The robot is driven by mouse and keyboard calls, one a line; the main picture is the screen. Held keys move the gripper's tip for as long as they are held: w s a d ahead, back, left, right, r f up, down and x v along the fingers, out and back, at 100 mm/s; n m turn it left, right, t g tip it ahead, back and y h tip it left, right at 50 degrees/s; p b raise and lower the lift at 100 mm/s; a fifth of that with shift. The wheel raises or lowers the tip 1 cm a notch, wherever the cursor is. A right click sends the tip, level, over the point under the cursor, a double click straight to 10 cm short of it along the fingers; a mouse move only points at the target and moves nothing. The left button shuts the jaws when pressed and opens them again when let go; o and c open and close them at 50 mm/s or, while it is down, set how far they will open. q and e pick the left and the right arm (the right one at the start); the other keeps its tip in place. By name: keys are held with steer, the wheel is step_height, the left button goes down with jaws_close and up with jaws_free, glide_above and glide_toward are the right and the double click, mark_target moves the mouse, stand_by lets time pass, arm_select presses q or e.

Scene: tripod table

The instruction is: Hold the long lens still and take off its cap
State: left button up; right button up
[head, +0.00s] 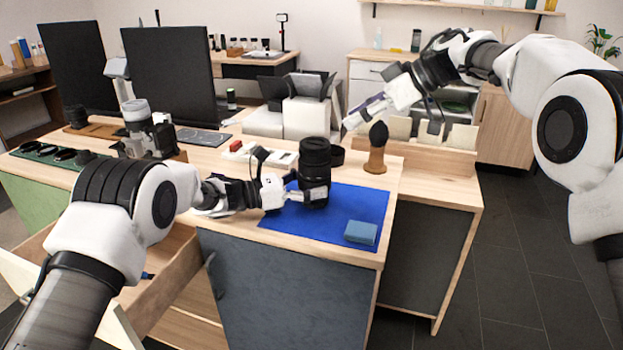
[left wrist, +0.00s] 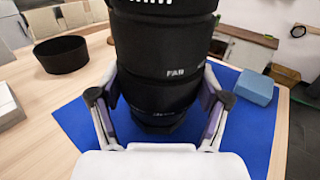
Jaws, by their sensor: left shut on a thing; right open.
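The long black lens (head: 315,170) stands upright on the blue mat (head: 347,203) near the table's right end. Its dark top shows in the head view, but I cannot make out the cap's edge. My left gripper (head: 308,194) is shut on the lower part of the lens. In the left wrist view its fingers (left wrist: 158,108) press on both sides of the lens barrel (left wrist: 155,65), whose top is out of frame. My right gripper (head: 355,117) is open, above and to the right of the lens, apart from it.
A black ring-shaped piece (left wrist: 62,54) stands beside the mat. A blue block (head: 360,232) lies on the mat's front right. A wooden-handled brush (head: 377,148) stands behind the mat, below my right gripper. A camera (head: 147,135) and two monitors stand at the left.

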arm_select(q)
steer(key=o, duration=1.7)
